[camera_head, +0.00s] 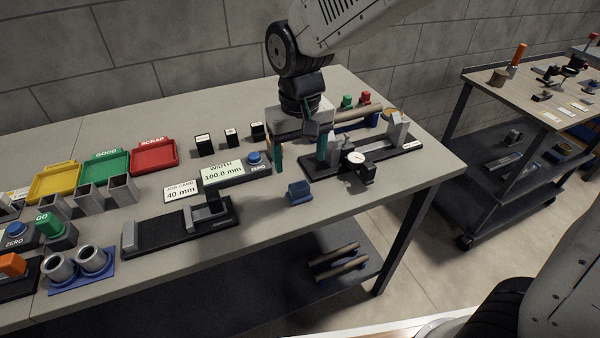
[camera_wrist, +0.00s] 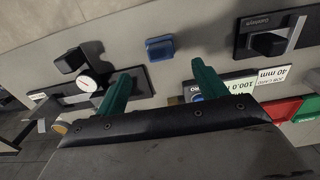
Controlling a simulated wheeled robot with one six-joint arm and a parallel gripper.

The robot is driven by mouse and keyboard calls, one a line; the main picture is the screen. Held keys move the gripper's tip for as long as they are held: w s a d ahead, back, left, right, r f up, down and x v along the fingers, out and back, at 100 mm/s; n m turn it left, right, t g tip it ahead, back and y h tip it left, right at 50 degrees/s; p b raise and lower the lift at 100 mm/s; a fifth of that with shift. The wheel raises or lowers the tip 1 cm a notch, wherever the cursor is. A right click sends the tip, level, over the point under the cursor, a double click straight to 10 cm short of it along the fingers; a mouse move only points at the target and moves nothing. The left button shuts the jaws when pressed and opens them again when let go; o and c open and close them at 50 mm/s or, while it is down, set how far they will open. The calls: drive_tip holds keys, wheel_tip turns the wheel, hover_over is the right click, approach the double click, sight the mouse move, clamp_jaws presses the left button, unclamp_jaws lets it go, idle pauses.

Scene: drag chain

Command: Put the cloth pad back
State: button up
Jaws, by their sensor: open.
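A small blue block-like piece (camera_head: 299,191) lies on the grey table near its front edge; it looks like the cloth pad, though its material is hard to tell. It also shows in the wrist view (camera_wrist: 160,48), ahead of the gap between my fingertips. My gripper (camera_head: 299,158) points down over the table, behind the blue piece and apart from it. Its two green fingers are spread with nothing between them, as the wrist view also shows (camera_wrist: 160,78). I cannot tell which spot is the pad's own place.
A dial gauge fixture (camera_head: 356,158) stands close right of my gripper. The width display (camera_head: 222,172) with a blue ZERO button is close left. A black slide gauge (camera_head: 180,228) lies front left. Yellow, green and red trays (camera_head: 155,157) are farther left. Bare table surrounds the blue piece.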

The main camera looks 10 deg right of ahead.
drive_tip(key=s+d+r+m, duration=0.1)
drive_tip(key=s+d+r, duration=0.3)
drive_tip(key=d, duration=0.2)
drive_tip(key=s+d+r+m, duration=0.1)
drive_tip(key=s+d+r, duration=0.2)
drive_tip(key=d+r, duration=0.25)
drive_tip(key=s+d+m+t, duration=0.1)
drive_tip(key=s+d, duration=0.8)
drive_tip(key=s, duration=0.3)
drive_tip(key=shift+s+f, duration=0.2)
drive_tip(key=shift+f, duration=0.2)
drive_tip(key=shift+d, duration=0.1)
